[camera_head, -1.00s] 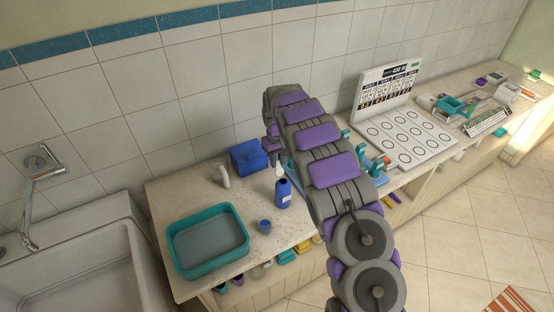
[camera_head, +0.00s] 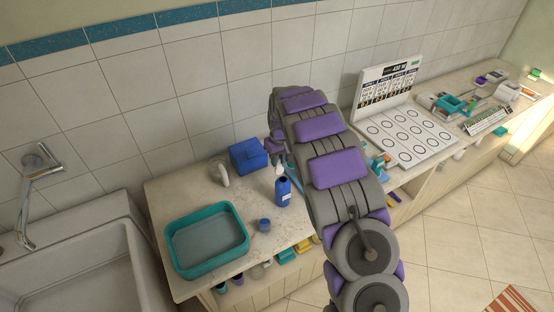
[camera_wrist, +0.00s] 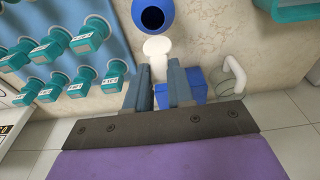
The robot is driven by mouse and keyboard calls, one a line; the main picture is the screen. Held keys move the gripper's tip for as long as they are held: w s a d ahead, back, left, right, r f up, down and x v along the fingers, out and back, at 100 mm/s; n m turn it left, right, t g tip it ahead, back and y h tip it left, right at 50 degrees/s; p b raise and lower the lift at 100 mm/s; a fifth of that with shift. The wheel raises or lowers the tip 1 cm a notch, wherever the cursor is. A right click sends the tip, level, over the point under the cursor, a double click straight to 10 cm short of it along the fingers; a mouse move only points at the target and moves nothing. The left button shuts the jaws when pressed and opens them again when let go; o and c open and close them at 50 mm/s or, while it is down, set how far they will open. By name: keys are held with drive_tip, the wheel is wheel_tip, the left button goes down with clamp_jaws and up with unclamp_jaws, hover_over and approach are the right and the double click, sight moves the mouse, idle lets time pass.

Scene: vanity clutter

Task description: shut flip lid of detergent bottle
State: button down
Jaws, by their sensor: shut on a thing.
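The detergent bottle (camera_head: 283,194) is blue and stands upright on the counter. In the wrist view, the blue bottle (camera_wrist: 153,14) shows at the top with a dark round opening. Its white flip lid (camera_wrist: 157,48) stands open, reaching from the bottle's rim towards my gripper. My gripper (camera_wrist: 161,75) has its two blue-grey fingers close together, with the white lid's end between them. In the head view, my gripper (camera_head: 276,150) is just behind and above the bottle, partly hidden by my arm.
A blue box (camera_head: 247,157) and a pale mug (camera_head: 219,173) stand behind the bottle. A teal basin (camera_head: 245,245) and a small blue cup (camera_head: 264,225) are in front and left. Several teal labelled items (camera_wrist: 92,35) stand on a blue mat (camera_wrist: 116,18).

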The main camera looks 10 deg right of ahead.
drive_tip(key=shift+s+d+f+t+y+b, duration=0.1)
drive_tip(key=shift+s+t+y+b, duration=0.15)
drive_tip(key=shift+s+t+b, duration=0.5)
drive_tip(key=shift+s+d+f+t+y+b, duration=0.1)
drive_tip(key=shift+s+t+y+b, duration=0.15)
drive_tip(key=shift+t+b, duration=0.55)
drive_tip(key=t+b, duration=0.1)
drive_tip(key=b, duration=0.2)
drive_tip(key=s+t+y+b, duration=0.1)
drive_tip(key=b, duration=0.2)
drive_tip(key=s+f+t+b, duration=0.1)
drive_tip(key=b, duration=0.2)
drive_tip(key=shift+s+d+t, duration=0.25)
drive_tip(key=shift+d, duration=0.1)
drive_tip(key=shift+s+d+f+t+y+b, duration=0.15)
drive_tip(key=shift+s+t+y+b, duration=0.3)
drive_tip(key=shift+b, duration=0.65)
drive_tip(key=t+b, duration=0.2)
drive_tip(key=t+y, duration=0.3)
drive_tip(key=t, duration=0.6)
approach(279, 171)
drive_tip(key=shift+w+r, duration=0.25)
drive_tip(key=shift+w, duration=0.8)
drive_tip(key=shift+t, duration=0.25)
